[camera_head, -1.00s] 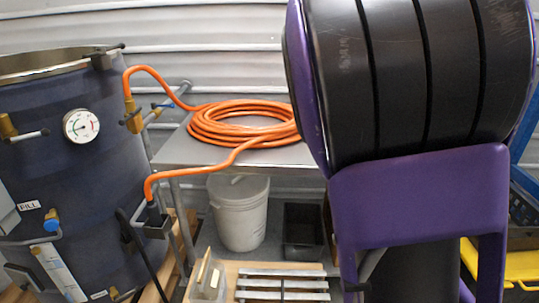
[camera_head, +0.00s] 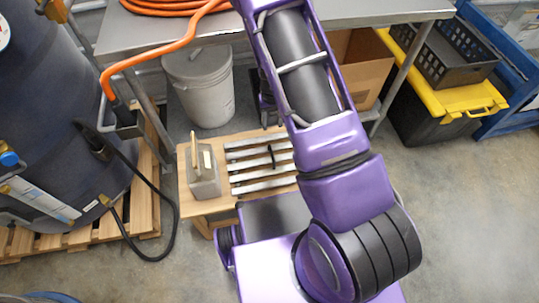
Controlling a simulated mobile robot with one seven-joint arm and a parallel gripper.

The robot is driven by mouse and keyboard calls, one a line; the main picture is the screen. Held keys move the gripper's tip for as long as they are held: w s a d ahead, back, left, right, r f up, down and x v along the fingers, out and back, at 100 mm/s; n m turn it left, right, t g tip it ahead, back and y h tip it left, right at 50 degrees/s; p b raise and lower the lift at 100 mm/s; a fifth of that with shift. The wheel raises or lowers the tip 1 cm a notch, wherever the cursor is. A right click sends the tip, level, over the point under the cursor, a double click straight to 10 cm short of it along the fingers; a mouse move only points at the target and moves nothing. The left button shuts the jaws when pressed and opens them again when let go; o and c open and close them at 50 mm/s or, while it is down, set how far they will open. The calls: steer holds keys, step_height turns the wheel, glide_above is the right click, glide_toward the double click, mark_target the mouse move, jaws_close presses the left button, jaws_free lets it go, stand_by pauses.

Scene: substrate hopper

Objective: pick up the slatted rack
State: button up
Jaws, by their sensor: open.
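The slatted rack (camera_head: 260,168) has several pale grey slats and a dark upright piece near its middle. It lies flat on a low wooden stand (camera_head: 197,205), just left of my purple arm. My arm passes close to the rack's right end, and I cannot tell whether it hides a little of that end.
A grey container with wooden pieces in it (camera_head: 204,178) stands left of the rack. A lidded bucket (camera_head: 200,90) stands behind, under a metal table (camera_head: 330,14). A black hose (camera_head: 165,215) loops on the left. Floor at right is clear.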

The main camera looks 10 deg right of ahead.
mark_target(271, 153)
step_height(271, 153, down, 17)
steer(key=shift+a+f+b, duration=0.1)
steer(key=shift+b, duration=0.85)
jaws_close()
stand_by(1.0)
